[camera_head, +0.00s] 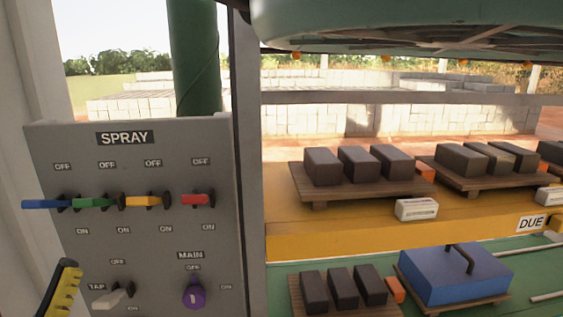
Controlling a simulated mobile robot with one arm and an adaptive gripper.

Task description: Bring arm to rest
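A yellow ribbed piece with a black edge (62,289) pokes in at the lower left, in front of the grey spray panel (135,240). It looks like one finger of my gripper, but I cannot be sure. A second finger, the rest of the gripper and the arm are not visible. Whether it holds anything is hidden by the frame edge. The panel has a row of blue (45,204), green (92,202), orange (143,201) and red (195,199) levers. Below are a pale tap lever (110,299) and a purple main knob (194,296).
Dark blocks (358,163) sit on wooden pallets on a yellow ledge (330,230) at right. More blocks (342,290) and a blue handled box (455,275) are on the green surface below. A dark post (248,150) and a green overhead body (400,22) bound the space.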

